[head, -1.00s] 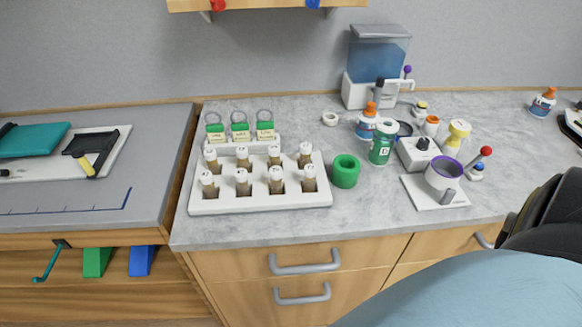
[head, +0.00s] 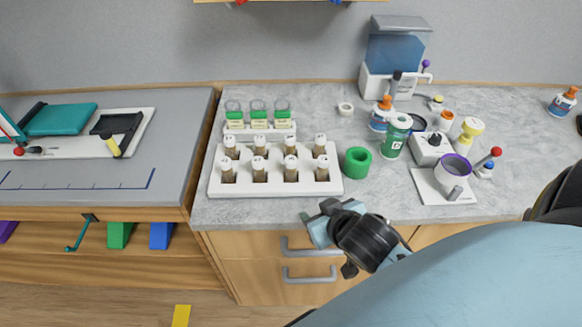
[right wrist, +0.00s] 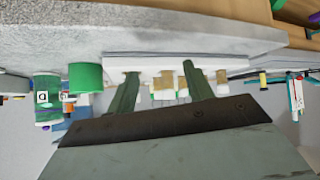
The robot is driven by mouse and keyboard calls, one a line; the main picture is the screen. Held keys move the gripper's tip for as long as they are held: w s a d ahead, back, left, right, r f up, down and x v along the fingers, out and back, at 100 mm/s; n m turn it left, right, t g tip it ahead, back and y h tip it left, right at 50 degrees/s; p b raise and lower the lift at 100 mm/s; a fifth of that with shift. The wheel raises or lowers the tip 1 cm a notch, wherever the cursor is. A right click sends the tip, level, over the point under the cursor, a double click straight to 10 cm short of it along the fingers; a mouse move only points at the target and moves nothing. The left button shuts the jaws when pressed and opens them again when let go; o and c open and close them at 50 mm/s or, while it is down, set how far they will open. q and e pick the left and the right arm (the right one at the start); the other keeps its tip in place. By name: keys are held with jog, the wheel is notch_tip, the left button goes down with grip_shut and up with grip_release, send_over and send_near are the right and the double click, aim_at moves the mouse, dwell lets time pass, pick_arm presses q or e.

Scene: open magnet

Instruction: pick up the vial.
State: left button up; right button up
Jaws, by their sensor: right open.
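Several white-capped vials with brown contents, one of them the front-right vial (head: 322,171), stand upright in two rows in a white rack (head: 275,188) on the counter. The frames do not show which vial is meant. My right gripper (head: 318,219) is at the counter's front edge, in front of the rack's right end, apart from the vials. In the right wrist view its two fingers (right wrist: 160,88) are spread and empty, with the rack (right wrist: 178,62) and vials (right wrist: 162,85) beyond them, seen upside down. My left gripper is not in view.
A green bottle (head: 395,138) and a purple-rimmed cup (head: 453,172) are farther right. Drawer handles (head: 310,277) stick out below the counter edge.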

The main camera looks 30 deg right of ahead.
aim_at(294, 168)
jog(key=w+t, duration=0.1)
jog(key=w, duration=0.2)
jog(key=w+d+r+t, duration=0.1)
jog(key=w, duration=0.3)
jog(key=w+t, duration=0.1)
jog(key=w, duration=0.3)
jog(key=shift+d+r+t, duration=0.3)
jog(key=shift+d+t, duration=0.05)
jog(key=shift+t, duration=0.05)
jog(key=shift+x, duration=3.2)
jog(key=shift+s+a+f, duration=0.1)
jog(key=shift+a+f, duration=0.05)
jog(key=shift+m, duration=0.3)
jog(key=shift+c, duration=0.2)
jog(key=c, duration=1)
